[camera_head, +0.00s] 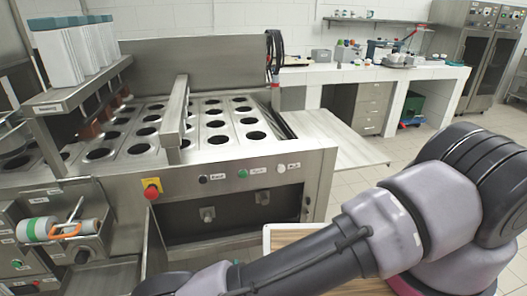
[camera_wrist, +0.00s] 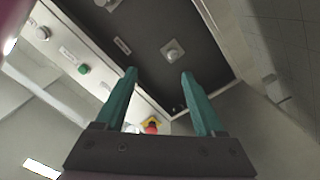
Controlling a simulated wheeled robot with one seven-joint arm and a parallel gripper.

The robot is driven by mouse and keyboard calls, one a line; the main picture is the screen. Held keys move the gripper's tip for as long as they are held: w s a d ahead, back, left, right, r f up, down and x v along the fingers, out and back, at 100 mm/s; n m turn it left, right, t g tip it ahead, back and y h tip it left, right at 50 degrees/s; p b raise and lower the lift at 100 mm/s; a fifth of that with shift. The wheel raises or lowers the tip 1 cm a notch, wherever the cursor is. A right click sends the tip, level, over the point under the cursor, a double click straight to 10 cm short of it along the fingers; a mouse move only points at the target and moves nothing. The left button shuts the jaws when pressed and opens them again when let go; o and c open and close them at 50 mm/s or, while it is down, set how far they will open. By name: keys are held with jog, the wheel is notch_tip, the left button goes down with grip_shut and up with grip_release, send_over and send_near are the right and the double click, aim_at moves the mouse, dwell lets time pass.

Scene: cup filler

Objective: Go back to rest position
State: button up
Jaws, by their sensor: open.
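My gripper (camera_wrist: 158,85) shows in the wrist view with its two teal fingers apart and nothing between them. Beyond the fingers is the front of the cup filler (camera_wrist: 120,75), seen at a tilt, with a green button (camera_wrist: 84,69) and a dark recess (camera_wrist: 165,30). In the head view, my arm crosses the lower right, and the gripper is outside the picture. The cup filler (camera_head: 230,180) stands at left and centre, with rows of round holes in its top and a red emergency stop (camera_head: 151,191) on its front.
A grey panel (camera_head: 335,140) sticks out from the machine's right side. A white counter (camera_head: 390,72) with small items runs along the back wall. A wooden-topped surface (camera_head: 290,236) lies close beneath my arm. Tiled floor (camera_head: 400,150) is open at the right.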

jog(key=w+d+r+m+g+h, duration=0.25)
jog(key=w+r+h, duration=0.25)
jog(key=r, duration=0.4)
jog(key=w+d+r+m+g+h, duration=0.25)
jog(key=w+r+m+h, duration=0.2)
jog(key=r, duration=0.45)
jog(key=w+d+r+m+g+h, duration=0.1)
jog(key=w+r+m+g+h, duration=0.2)
jog(key=w+r+h, duration=0.35)
jog(key=w+d+r+m+g+y, duration=0.1)
jog(key=d+r+m+g+y, duration=0.2)
jog(key=d+r, duration=0.55)
jog(key=d+r+m+g+y, duration=0.15)
jog(key=d+r+g, duration=0.35)
jog(key=r, duration=0.6)
jog(key=s+d+r+t+y, duration=0.2)
jog(key=s+d+r+y, duration=0.1)
jog(key=r, duration=0.4)
jog(key=s+d+r+m+t+y, duration=0.1)
jog(key=s+d+r+y, duration=0.2)
jog(key=s+d+r, duration=0.2)
jog(key=s+d+r+t+y, duration=0.2)
jog(key=s+d+r+y, duration=0.1)
jog(key=d+r, duration=0.4)
notch_tip(320, 180, up, 3)
jog(key=shift+s+d+r+t, duration=0.15)
jog(key=shift+s+d+t, duration=0.15)
jog(key=shift+s, duration=0.35)
